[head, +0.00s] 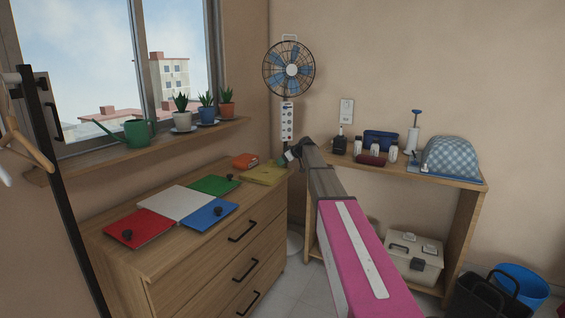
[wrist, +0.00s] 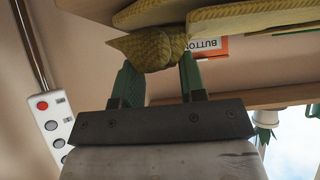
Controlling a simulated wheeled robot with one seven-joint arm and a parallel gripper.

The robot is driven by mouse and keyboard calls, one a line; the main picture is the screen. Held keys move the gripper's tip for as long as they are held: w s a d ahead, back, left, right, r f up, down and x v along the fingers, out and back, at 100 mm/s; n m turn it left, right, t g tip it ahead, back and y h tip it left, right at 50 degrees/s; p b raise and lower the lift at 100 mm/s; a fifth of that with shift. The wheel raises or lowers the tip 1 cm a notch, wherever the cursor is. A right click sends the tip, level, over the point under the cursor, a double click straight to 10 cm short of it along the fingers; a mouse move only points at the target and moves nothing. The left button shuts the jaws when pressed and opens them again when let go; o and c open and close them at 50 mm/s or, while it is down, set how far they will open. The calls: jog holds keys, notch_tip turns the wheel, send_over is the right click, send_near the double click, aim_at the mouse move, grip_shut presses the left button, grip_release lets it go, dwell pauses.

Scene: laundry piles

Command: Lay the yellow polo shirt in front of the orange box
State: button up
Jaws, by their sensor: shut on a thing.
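The yellow polo shirt (head: 263,175) is a flat folded bundle at the far right corner of the dresser top. The orange box (head: 245,160) is just behind it, towards the back wall. My gripper (head: 284,160) is at the shirt's right edge. In the wrist view, the green fingers of my gripper (wrist: 159,66) are shut on a bunched corner of the yellow polo shirt (wrist: 150,47). Its folded layers spread above the fingers there. A labelled side of the orange box (wrist: 224,47) shows past the shirt, partly hidden by it. The head view does not show the fingertips clearly.
A fan (head: 290,70) stands behind the corner. A shelf unit (head: 465,181) stands right of my arm.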

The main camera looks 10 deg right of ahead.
jog(key=o, duration=1)
jog(key=shift+o, duration=0.2)
jog(key=v, duration=1.2)
jog(key=s+a+f+m+g+h, duration=0.1)
jog(key=s+a+f+m, duration=0.1)
jog(key=s+f, duration=0.5)
jog(key=s+a+f+m+g+h, duration=0.1)
jog(key=s+a+f, duration=0.2)
jog(key=s+f, duration=0.45)
jog(key=s+f+m+g+h, duration=0.1)
jog(key=s+f, duration=0.4)
jog(key=s, duration=0.7)
jog(key=s+a+f+m+g+h, duration=0.1)
jog(key=s+f+m+h, duration=0.2)
jog(key=s, duration=1)
jog(key=s+a+f+m+g+h, duration=0.1)
jog(key=s+f+m+g+h, duration=0.1)
jog(key=s+f, duration=0.6)
jog(key=s+m, duration=0.1)
jog(key=s, duration=0.3)
jog(key=shift+s+f+m+h, duration=0.25)
jog(key=shift+s+m+h, duration=0.05)
jog(key=shift+m, duration=0.1)
jog(key=shift+a, duration=0.1)
